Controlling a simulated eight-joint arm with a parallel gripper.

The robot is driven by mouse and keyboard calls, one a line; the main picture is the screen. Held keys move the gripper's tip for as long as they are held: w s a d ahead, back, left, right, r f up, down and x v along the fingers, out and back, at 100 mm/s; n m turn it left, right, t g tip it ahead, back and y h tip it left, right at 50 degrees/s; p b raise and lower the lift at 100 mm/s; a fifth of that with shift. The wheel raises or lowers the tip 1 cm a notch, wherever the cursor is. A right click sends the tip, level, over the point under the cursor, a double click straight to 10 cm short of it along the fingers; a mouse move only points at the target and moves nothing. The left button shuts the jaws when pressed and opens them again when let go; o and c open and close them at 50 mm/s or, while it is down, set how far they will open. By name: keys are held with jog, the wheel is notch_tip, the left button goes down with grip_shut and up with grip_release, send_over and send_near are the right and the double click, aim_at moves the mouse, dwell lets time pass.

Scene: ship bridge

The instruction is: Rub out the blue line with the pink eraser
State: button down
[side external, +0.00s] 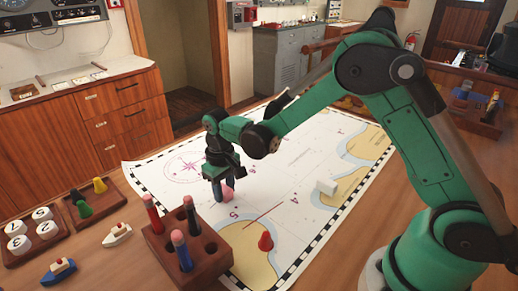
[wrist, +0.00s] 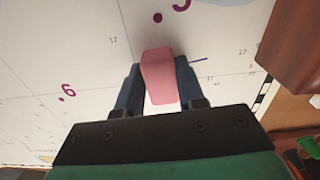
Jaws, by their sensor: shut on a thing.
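My gripper (side external: 222,192) points down over the white sea chart (side external: 290,160) and is shut on the pink eraser (side external: 229,193). In the wrist view the eraser (wrist: 160,76) sits between the two dark fingers (wrist: 158,85). A short piece of the blue line (wrist: 199,60) shows on the chart just right of the eraser; any rest of it is hidden behind the eraser and fingers. I cannot make out the blue line in the side view. The eraser is at or just above the chart; I cannot tell if it touches.
A wooden pen block (side external: 188,250) with red, black and blue markers stands close in front of my gripper. A red line (side external: 263,214) is drawn nearby. Toy boats (side external: 117,235) lie left.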

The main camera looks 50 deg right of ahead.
jog(key=shift+d, duration=0.1)
jog(key=shift+w+d, duration=0.2)
jog(key=shift+d, duration=0.9)
jog(key=shift+a+r, duration=0.1)
jog(key=shift+r, duration=2.9)
